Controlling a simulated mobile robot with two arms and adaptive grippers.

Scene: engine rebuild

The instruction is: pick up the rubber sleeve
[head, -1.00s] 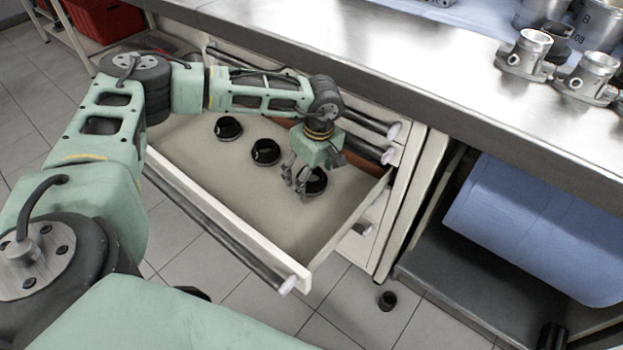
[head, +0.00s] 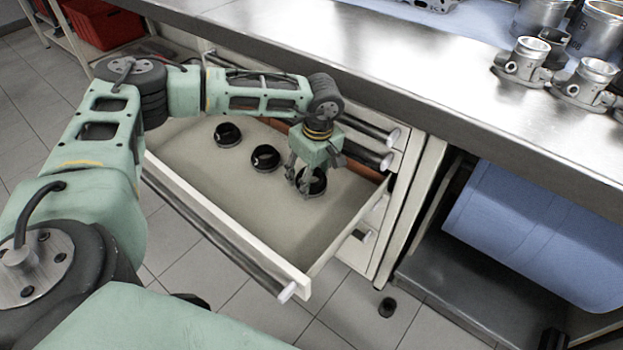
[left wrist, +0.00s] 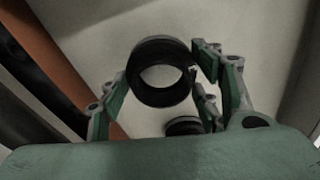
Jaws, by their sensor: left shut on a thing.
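Three black rubber sleeves lie in a row in the open drawer in the head view: a far one (head: 228,141), a middle one (head: 265,165) and a near one (head: 321,184). My left gripper (head: 306,187) points down at the near sleeve, its fingers shut on it and partly covering it. In the left wrist view, that round sleeve (left wrist: 160,98) shows between the fingers of my gripper (left wrist: 160,85), with the drawer floor visible through its hole. My right gripper is not in view.
The drawer (head: 215,230) has raised walls around the sleeves. The steel worktop (head: 400,60) overhangs its back side and carries metal engine parts (head: 525,62). A blue roll (head: 535,225) stands at the right. A small black cylinder (head: 387,307) is on the tiled floor.

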